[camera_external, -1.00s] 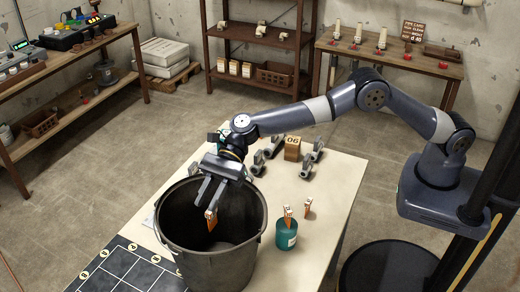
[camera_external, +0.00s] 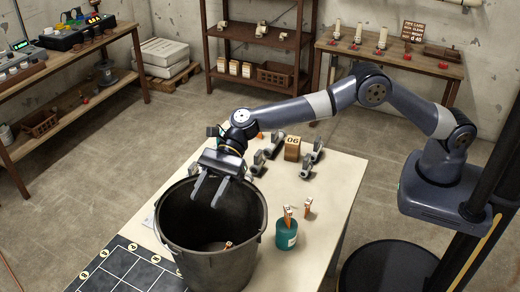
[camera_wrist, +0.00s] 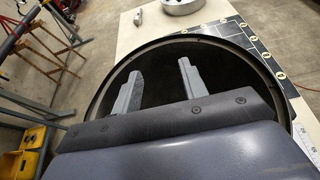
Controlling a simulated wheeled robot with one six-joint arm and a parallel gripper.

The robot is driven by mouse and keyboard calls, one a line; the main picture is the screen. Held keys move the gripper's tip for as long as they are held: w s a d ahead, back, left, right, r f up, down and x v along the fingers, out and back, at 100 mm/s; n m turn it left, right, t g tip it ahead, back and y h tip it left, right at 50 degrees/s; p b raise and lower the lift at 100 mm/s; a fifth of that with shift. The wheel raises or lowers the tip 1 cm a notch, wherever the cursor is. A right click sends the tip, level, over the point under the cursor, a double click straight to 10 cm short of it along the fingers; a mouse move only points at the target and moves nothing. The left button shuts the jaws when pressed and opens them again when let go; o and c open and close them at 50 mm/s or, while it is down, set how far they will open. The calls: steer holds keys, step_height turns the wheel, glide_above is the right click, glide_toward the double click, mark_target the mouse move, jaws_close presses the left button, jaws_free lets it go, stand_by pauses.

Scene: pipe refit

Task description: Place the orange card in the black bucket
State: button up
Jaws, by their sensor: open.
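The black bucket (camera_external: 215,262) stands on the near left part of the cream table. An orange card (camera_external: 228,245) lies low inside it, near the inner front wall, only partly visible. My gripper (camera_external: 207,202) is open and empty above the bucket mouth, its two fingers spread and pointing down into it. In the wrist view, my gripper (camera_wrist: 158,80) shows two separated fingers over the dark inside of the bucket (camera_wrist: 100,78); no card is visible there.
A teal cup (camera_external: 286,238) holding an orange card-like piece stands right of the bucket, with another small orange piece (camera_external: 308,207) beside it. Grey pipe fittings (camera_external: 311,158) and a block marked 06 (camera_external: 292,148) stand behind. A dark gridded mat (camera_external: 125,270) lies left.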

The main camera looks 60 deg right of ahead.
steer(key=shift+r+p, duration=0.7)
steer(key=shift+r, duration=2)
